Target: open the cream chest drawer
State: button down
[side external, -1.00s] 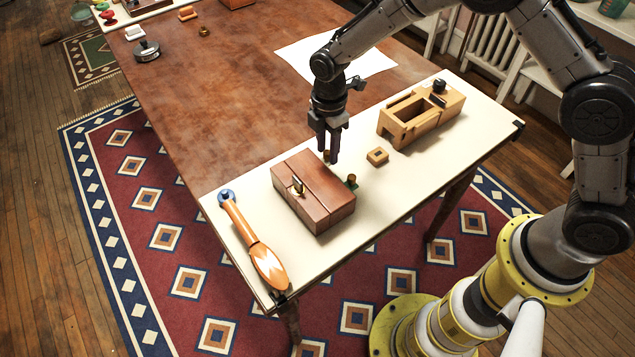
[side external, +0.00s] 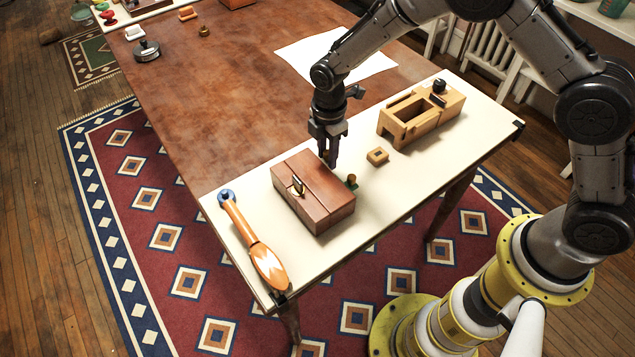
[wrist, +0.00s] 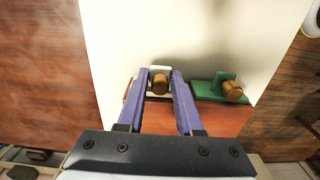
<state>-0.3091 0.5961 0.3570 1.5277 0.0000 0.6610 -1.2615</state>
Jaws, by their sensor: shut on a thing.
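The chest (side external: 313,190) is a reddish-brown wooden box on the cream end of the table. Its top (wrist: 190,120) shows in the wrist view. On its far side in that view is a small cream drawer piece (wrist: 159,69) with a round brown knob (wrist: 160,84). Beside it on the right is a green drawer piece (wrist: 208,88) with its own brown knob (wrist: 232,91). My gripper (side external: 331,165) points down at the chest's back edge. In the wrist view its two purple fingers (wrist: 163,74) are shut on the cream drawer's knob. How far the cream drawer stands out cannot be told.
A small wooden block with a square hole (side external: 377,156) and a larger slotted wooden box (side external: 420,115) lie to the right of my gripper. An orange-handled tool (side external: 256,245) lies left of the chest. The cream surface between chest and slotted box is mostly clear.

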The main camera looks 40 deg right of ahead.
jog(key=shift+d, duration=0.2)
jog(key=shift+w+d+r, duration=0.1)
jog(key=shift+d, duration=2.6)
jog(key=shift+c, duration=2.4)
grip_release()
